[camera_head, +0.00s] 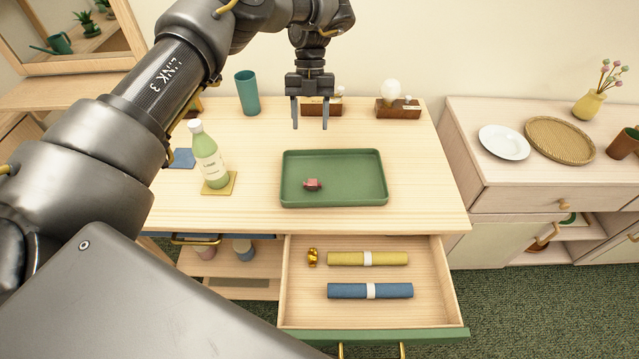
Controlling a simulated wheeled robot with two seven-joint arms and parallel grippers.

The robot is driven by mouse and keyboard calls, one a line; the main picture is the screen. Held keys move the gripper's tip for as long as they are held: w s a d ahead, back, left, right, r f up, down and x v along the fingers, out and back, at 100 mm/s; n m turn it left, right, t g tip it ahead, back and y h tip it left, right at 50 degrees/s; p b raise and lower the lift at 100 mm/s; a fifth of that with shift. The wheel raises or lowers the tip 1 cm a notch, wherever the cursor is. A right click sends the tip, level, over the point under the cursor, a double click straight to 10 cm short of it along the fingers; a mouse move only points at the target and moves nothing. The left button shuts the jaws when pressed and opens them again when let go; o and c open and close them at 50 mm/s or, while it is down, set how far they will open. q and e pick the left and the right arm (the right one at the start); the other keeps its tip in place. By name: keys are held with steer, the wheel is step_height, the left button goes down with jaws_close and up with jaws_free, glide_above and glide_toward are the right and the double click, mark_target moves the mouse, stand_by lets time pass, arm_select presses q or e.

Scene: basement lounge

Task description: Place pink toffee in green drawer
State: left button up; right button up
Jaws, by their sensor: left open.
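The pink toffee (313,184) is a small wrapped piece lying in the left part of a green tray (350,199) on the cabinet top. The drawer with the green front (400,336) is pulled open below the tray. It holds a gold-wrapped piece (313,257), a rolled yellow cloth (345,258) and a rolled blue cloth (345,291), each roll with a white band. My left gripper (310,126) is open and empty, pointing down above the back of the cabinet top, beyond the toffee. My right gripper is not in view.
A bottle (209,158) stands on a coaster left of the tray. A teal cup (247,92) and a wooden block with a white globe (391,92) stand at the back. A neighbouring cabinet at right holds a white plate (504,142) and a woven tray (560,141).

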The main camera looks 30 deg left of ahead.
arm_select(q)
step_height(320, 180, down, 7)
steer(key=b, duration=0.7)
glide_toward(312, 182)
steer(key=x, duration=0.2)
steer(key=shift+s+a+f, duration=0.15)
steer(key=shift+s+f, duration=0.2)
steer(key=shift+f, duration=0.25)
steer(key=x, duration=0.1)
steer(key=p+x, duration=0.1)
steer(key=x, duration=0.2)
steer(key=shift+d+f, duration=0.1)
steer(key=shift+d, duration=0.25)
steer(key=shift+s+f+p, duration=0.15)
steer(key=shift+f+p, duration=0.15)
steer(key=shift+f, duration=0.2)
steer(key=shift+d, duration=0.1)
steer(key=c, duration=1.1)
steer(key=shift+c, duration=0.2)
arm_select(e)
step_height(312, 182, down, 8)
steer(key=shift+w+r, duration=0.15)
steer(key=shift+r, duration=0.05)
